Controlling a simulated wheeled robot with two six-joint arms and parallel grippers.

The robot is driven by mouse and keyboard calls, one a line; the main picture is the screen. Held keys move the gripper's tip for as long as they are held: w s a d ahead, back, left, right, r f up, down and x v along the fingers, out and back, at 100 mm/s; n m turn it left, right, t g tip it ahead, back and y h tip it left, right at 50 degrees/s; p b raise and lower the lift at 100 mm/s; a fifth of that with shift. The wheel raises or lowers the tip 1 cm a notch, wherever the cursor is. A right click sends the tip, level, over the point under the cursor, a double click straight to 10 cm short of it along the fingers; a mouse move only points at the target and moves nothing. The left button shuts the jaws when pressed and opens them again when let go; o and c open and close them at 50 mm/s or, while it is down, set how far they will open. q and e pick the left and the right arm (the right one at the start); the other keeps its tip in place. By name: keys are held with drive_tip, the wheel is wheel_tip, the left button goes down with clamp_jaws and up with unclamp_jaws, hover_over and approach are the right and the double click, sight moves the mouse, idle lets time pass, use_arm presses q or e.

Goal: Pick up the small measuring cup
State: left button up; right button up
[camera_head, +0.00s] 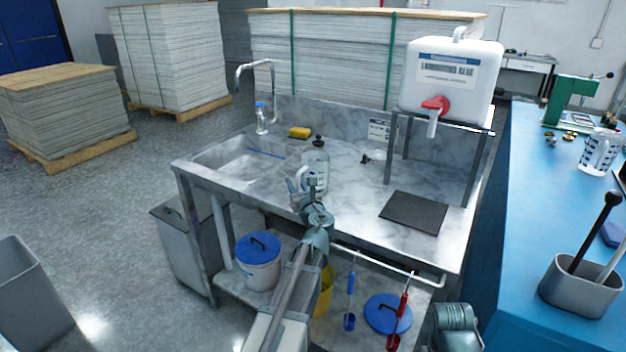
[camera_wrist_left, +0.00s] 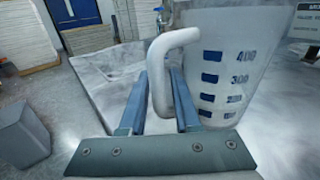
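In the left wrist view the cup (camera_wrist_left: 225,75) fills the right side, with blue measure marks and a pale handle toward me. My left gripper (camera_head: 304,188) is at the handle. The cup's base is partly hidden. Part of my right arm shows at the lower right, but its fingers do not.
Another marked jug (camera_head: 599,152) stands on the blue table (camera_head: 530,190). A rail with hanging tools runs along the front.

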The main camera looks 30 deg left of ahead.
use_arm(q)
clamp_jaws()
idle(1.4)
